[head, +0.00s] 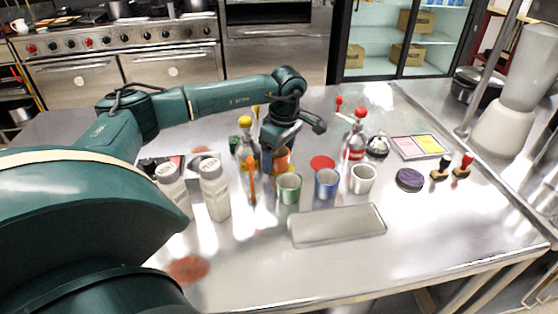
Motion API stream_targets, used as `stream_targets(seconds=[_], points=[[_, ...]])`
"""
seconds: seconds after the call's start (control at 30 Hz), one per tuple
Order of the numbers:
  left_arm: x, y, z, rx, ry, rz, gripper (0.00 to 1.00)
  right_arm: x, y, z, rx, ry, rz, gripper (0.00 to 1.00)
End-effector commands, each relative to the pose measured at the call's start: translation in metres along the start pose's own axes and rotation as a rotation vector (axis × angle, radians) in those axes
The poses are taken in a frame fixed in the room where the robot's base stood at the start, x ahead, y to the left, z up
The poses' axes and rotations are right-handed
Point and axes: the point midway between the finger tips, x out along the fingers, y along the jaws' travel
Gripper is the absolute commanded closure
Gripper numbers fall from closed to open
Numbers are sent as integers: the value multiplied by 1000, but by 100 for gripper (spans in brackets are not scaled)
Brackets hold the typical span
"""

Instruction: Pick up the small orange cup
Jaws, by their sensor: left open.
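The small orange cup (284,160) stands on the steel table, behind the green cup, and is partly hidden by my left gripper. My left gripper (268,165) points down at the orange cup with its jaws open. One dark finger shows at the left side of the cup. I cannot tell whether the finger touches it. My right gripper is not in view.
A yellow-topped bottle (246,142) and two white shakers (214,192) stand left. A flat tray (338,226) lies in front; the right front table is clear.

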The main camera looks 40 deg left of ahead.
Motion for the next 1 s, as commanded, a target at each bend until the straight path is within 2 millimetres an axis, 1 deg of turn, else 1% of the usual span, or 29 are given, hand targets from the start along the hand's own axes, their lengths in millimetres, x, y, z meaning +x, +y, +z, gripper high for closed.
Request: stream_targets(seconds=[0.1,0.73,0.9,1.0], points=[[0,0,0,0,0,0,25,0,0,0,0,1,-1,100],[-1,0,0,0,-1,1,77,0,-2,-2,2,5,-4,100],[-2,0,0,0,-1,2,77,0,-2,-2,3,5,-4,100],[-8,1,0,0,-2,4,77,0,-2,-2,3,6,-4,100]])
